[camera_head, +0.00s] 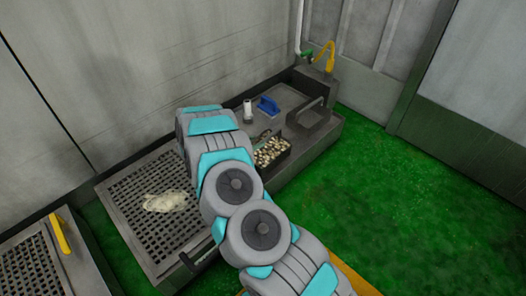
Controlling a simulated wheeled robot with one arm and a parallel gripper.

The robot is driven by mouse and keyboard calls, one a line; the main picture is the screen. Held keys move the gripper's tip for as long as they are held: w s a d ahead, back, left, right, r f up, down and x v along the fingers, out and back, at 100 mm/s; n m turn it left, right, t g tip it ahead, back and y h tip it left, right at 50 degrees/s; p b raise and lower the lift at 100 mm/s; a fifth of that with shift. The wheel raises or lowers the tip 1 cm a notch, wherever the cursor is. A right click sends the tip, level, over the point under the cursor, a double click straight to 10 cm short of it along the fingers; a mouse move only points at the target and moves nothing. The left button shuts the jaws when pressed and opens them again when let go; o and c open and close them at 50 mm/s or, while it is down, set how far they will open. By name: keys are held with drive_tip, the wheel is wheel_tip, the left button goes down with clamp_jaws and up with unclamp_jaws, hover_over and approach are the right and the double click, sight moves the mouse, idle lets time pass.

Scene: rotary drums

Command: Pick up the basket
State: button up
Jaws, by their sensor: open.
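A dark, box-like basket (284,160) full of small pale and brown pieces sits at the near edge of the grey machine top, right of the middle of the picture. My arm rises from the bottom and bends near the wall, just left of the basket. My gripper cannot be made out; the arm's own links hide that area. A small grey-green piece shows at the basket's left back edge, and I cannot tell what it is. The basket's left side is partly covered by my arm.
A grey grated tray (124,205) with a pale crumpled lump (166,202) lies left of my arm. A blue item (267,105) and a white cylinder (248,111) stand behind the basket. Green floor (400,200) at right is clear.

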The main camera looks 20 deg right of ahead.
sight(266, 138)
drive_tip(key=shift+s+f+x, duration=0.1)
drive_tip(key=shift+f+x, duration=0.05)
drive_tip(key=shift+x, duration=1.6)
drive_tip(key=shift+s+f+x, duration=0.15)
drive_tip(key=shift+x, duration=1.65)
clamp_jaws()
